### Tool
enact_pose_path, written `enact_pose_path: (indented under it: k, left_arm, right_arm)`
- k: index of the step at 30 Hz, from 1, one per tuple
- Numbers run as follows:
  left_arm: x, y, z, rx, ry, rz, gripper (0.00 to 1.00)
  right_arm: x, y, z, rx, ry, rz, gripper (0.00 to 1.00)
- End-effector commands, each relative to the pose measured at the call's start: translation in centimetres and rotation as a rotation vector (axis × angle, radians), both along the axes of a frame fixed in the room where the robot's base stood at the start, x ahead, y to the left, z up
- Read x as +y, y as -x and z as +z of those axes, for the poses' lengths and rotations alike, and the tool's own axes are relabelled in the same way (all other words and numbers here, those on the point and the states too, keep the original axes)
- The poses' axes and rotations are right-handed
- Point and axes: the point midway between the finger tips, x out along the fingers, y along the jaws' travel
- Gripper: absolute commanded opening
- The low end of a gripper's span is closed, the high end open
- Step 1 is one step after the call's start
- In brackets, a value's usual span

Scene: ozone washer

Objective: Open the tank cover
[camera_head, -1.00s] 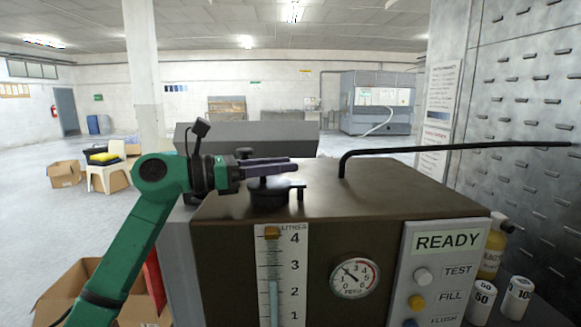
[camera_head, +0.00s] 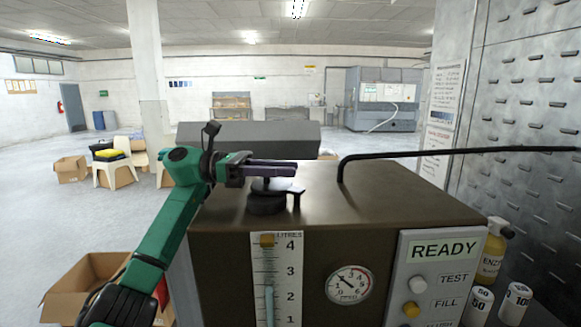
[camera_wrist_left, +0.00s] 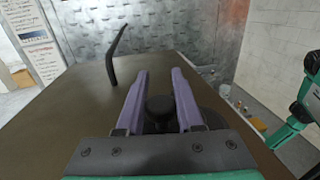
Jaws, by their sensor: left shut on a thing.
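The tank cover (camera_head: 267,204) is a dark round cap with a small arm at its right, on the brown top of the tank (camera_head: 390,190). Its black knob (camera_wrist_left: 159,106) shows in the wrist view between the purple fingers. My left gripper (camera_head: 272,169), coming in from the left, is shut on that knob. The fingers hide most of the knob in the head view. I cannot tell whether the cap is raised off the tank top. My right gripper is not in view; part of my right arm shows at the right edge of the wrist view.
A bent black rod (camera_head: 450,153) rises from the tank top and runs right. The front has a gauge (camera_head: 349,284) and a READY panel (camera_head: 444,250). A yellow bottle (camera_head: 491,255) and white containers stand at the right. A cardboard box (camera_head: 85,285) is at lower left.

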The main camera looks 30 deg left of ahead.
Motion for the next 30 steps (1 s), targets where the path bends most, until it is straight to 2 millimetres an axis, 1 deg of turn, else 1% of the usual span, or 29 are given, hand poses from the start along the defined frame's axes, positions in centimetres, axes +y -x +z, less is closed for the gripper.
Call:
enact_pose_path:
  k: [7,8,9,10,19,22,26,30]
  left_arm:
    - [0.0,0.0,0.0,0.000,0.000,0.000,0.00]
    - [0.0,0.0,0.0,0.000,0.000,0.000,0.40]
    - [0.0,0.0,0.0,0.000,0.000,0.000,0.55]
    - [0.0,0.0,0.0,0.000,0.000,0.000,0.66]
    - [0.0,0.0,0.0,0.000,0.000,0.000,0.66]
    - [0.5,0.2,-0.1,0.000,0.000,0.001,0.66]
    - [2.5,0.9,-0.2,0.000,0.000,0.004,0.66]
    - [5.7,2.2,-0.1,-0.001,0.003,0.005,0.66]
  right_arm:
    - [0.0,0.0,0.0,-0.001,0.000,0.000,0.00]
    - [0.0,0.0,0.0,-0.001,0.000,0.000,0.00]
    - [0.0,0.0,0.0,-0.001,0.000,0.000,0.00]
    - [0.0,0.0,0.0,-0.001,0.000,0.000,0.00]
    - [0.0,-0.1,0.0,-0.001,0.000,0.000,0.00]
    - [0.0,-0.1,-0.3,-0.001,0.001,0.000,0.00]
    - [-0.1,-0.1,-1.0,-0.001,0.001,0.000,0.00]
    - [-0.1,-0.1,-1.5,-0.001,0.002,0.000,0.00]
